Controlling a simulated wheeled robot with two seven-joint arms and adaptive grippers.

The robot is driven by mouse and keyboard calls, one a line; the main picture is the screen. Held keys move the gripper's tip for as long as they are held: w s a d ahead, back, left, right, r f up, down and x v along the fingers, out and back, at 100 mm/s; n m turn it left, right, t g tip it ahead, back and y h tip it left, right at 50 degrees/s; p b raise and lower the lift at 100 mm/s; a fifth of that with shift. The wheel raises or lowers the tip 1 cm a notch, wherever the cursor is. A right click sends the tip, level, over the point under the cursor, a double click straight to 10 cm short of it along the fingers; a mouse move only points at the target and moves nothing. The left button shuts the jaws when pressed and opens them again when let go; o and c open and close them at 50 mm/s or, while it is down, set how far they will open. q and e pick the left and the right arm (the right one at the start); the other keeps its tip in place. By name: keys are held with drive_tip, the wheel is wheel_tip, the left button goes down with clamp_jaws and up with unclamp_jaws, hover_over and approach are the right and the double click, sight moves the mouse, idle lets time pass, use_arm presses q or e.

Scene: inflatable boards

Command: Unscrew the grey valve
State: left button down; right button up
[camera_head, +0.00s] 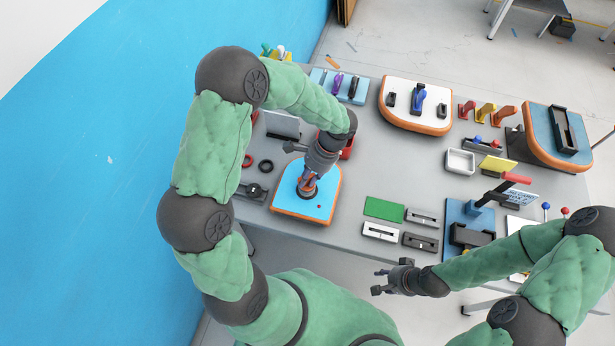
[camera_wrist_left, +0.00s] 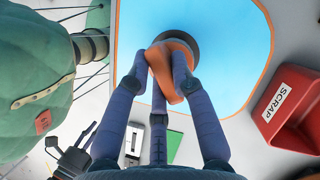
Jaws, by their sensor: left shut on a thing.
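A blue board (camera_head: 290,205) with an orange edge lies at the table's near left; it also shows in the left wrist view (camera_wrist_left: 235,90). A dark grey round valve base (camera_wrist_left: 184,45) is set in its top. An orange piece (camera_wrist_left: 172,62) stands at this base, partly hidden by the fingers. My left gripper (camera_head: 308,187) points down over the board. In the left wrist view its fingers (camera_wrist_left: 165,75) are closed around the orange piece. My right gripper (camera_head: 383,280) is apart from everything, off the table's near edge, with its fingers spread and empty.
A red bin (camera_wrist_left: 292,105) marked SCRAP stands beside the board. Black rings (camera_head: 265,166) and a dark plate (camera_head: 252,191) lie left of it. A green plate (camera_head: 384,208) and slotted blocks (camera_head: 380,232) lie to the right. A white board (camera_head: 405,110) stands further back. Bare table lies between.

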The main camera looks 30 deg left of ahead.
use_arm(q)
drive_tip(key=n, duration=0.3)
drive_tip(key=shift+g+h, duration=0.4)
drive_tip(key=n+h, duration=0.1)
drive_tip(key=n, duration=0.2)
drive_tip(key=n+h, duration=0.1)
drive_tip(key=n, duration=0.2)
drive_tip(key=shift+d+f+n+h, duration=0.1)
drive_tip(key=shift+n+h, duration=0.3)
drive_tip(key=n+h, duration=0.1)
drive_tip(key=n, duration=0.1)
drive_tip(key=shift+w+n, duration=0.1)
drive_tip(key=shift+n, duration=0.7)
